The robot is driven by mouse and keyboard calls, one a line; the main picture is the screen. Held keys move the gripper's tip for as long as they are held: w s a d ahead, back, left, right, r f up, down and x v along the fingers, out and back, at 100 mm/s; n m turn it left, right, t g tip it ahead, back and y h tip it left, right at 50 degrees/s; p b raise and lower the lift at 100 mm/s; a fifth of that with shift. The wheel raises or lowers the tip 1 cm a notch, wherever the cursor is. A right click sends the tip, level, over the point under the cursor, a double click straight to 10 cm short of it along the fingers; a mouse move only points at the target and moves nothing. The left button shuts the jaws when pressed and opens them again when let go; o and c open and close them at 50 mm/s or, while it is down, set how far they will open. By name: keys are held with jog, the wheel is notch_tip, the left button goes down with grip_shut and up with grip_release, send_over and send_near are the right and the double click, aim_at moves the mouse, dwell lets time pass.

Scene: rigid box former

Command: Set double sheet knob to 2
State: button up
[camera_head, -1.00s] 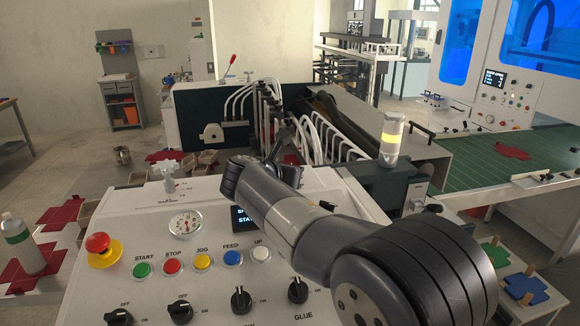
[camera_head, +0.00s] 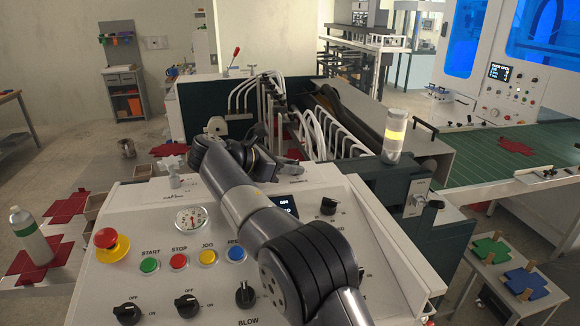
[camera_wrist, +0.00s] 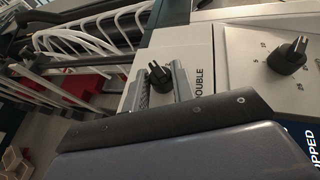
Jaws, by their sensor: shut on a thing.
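The double sheet knob (camera_wrist: 160,78) is a black knob on the light panel beside the label DOUBLE in the wrist view. My gripper (camera_wrist: 159,72) has one grey finger on each side of this knob and is shut on it. The number that the knob points to cannot be read. In the head view, my gripper (camera_head: 284,168) is at the upper edge of the control panel (camera_head: 140,215), partly behind my own arm. The knob itself cannot be made out there.
A second black knob (camera_wrist: 288,55) with a number scale stands to the right in the wrist view. White curved hoses (camera_head: 318,135) rise behind the panel. A red emergency button (camera_head: 106,242) and a signal lamp (camera_head: 395,136) flank my arm.

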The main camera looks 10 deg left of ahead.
dwell(0.4)
jog(key=o, duration=1)
